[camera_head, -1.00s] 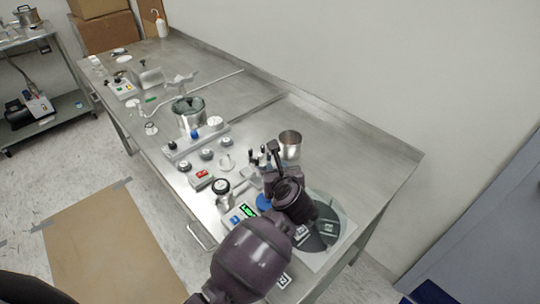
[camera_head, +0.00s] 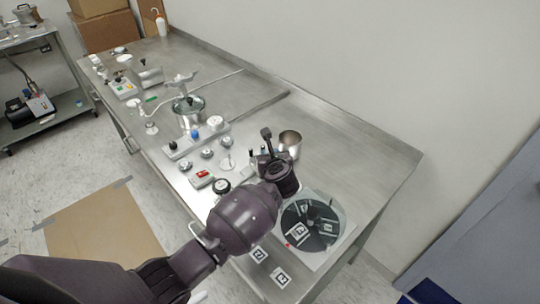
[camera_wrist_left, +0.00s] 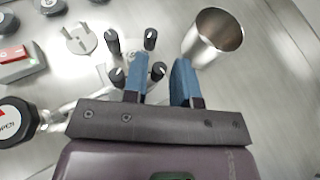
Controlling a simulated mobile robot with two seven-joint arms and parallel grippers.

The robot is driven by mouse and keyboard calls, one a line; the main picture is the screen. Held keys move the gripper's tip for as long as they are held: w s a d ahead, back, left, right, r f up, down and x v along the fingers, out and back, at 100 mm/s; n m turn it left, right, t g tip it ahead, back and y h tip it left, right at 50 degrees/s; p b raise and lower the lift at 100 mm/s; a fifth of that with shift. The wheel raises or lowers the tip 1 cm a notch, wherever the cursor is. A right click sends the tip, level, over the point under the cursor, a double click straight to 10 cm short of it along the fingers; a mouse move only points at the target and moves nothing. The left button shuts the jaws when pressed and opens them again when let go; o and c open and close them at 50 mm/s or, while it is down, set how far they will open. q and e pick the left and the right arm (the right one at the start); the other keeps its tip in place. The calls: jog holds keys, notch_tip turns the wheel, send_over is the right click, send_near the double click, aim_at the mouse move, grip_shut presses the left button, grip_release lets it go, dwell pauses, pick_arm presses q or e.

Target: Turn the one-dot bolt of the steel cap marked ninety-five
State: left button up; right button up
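Several upright posts with black tops and pale marks, perhaps the cap's bolts, stand in a cluster in the left wrist view (camera_wrist_left: 112,40). The steel they rise from is mostly hidden, and I can read neither ninety-five nor a sure one-dot mark. My left gripper (camera_head: 266,160) is over this cluster in the head view. Its blue fingertips (camera_wrist_left: 163,80) are apart in the left wrist view. One black top (camera_wrist_left: 157,70) shows in the gap, nearer the left finger; I cannot tell whether they touch. My right gripper is not in view.
A steel cup (camera_head: 290,142) stands close behind the gripper. Round dark-topped knobs (camera_head: 207,153) and a red switch (camera_head: 200,179) lie to the left. A black knob marked OPEN (camera_wrist_left: 14,120) is near the gripper. A dark disc (camera_head: 312,222) lies on a pale plate to the right.

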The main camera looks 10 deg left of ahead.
pick_arm(q)
jog(key=shift+c, duration=0.4)
grip_shut()
jog(key=shift+s+a+f+m+h, duration=0.1)
jog(key=shift+m+h, duration=0.4)
jog(key=shift+a+m+t+h, duration=0.1)
jog(key=shift+m+t+h, duration=0.4)
jog(key=shift+m+h, duration=0.7)
jog(key=shift+o, duration=0.4)
grip_release()
jog(key=shift+n, duration=0.3)
